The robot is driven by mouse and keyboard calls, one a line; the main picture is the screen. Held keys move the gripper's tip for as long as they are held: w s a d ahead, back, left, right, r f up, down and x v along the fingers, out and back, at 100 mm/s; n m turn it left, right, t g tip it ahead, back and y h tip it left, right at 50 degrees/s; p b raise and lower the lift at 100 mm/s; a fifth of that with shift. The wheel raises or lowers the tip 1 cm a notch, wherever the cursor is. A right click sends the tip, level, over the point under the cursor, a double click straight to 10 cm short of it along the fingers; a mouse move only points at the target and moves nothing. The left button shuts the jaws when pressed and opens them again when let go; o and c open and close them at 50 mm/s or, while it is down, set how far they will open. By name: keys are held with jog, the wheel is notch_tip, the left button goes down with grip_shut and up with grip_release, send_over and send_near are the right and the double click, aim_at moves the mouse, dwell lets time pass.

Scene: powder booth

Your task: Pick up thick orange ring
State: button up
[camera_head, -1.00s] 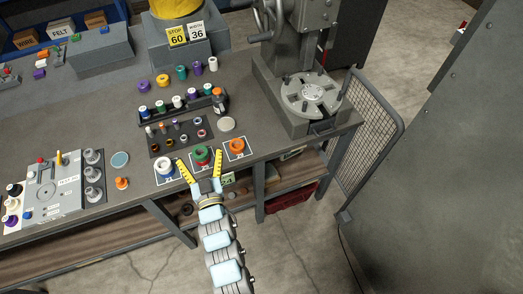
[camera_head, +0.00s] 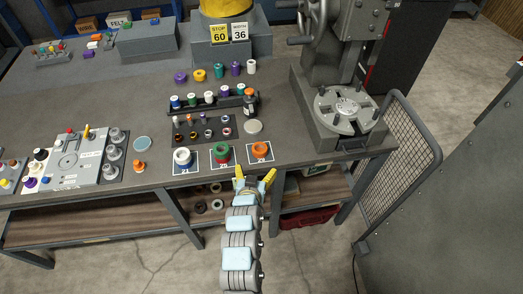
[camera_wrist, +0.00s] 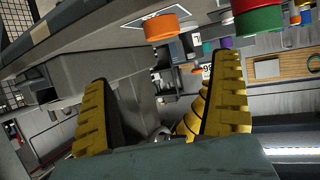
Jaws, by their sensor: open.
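The thick orange ring (camera_head: 260,151) lies on a white card at the front edge of the bench, rightmost of three rings on cards. It also shows in the wrist view (camera_wrist: 160,27), beyond and above the gap between my fingers. My gripper (camera_head: 254,178) is open and empty, just in front of the bench edge near the orange ring and not touching it. In the wrist view its two yellow fingers (camera_wrist: 160,95) stand well apart.
A green and red ring stack (camera_head: 221,153) sits left of the orange ring, then a white ring (camera_head: 182,157). Behind are a grey disc (camera_head: 253,126), a dark bottle (camera_head: 250,104) and racks of small parts. A grey machine (camera_head: 345,110) stands to the right.

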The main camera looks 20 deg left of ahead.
send_near(260, 145)
jog(key=shift+w+d+f, duration=0.1)
jog(key=shift+w+f, duration=0.2)
jog(key=shift+w, duration=0.35)
jog(key=shift+w+f, duration=0.3)
jog(key=shift+w, duration=0.3)
jog(key=shift+w+f+p, duration=0.1)
jog(key=shift+w+p, duration=0.05)
jog(key=shift+p, duration=0.15)
jog(key=shift+w+a+f, duration=0.4)
jog(key=shift+w+a, duration=0.05)
jog(key=shift+w, duration=0.25)
jog(key=shift+w+a+f, duration=0.15)
jog(key=shift+w+a, duration=0.1)
jog(key=shift+w, duration=0.35)
jog(key=shift+x, duration=1)
jog(key=c, duration=1.4)
jog(key=shift+o, duration=0.2)
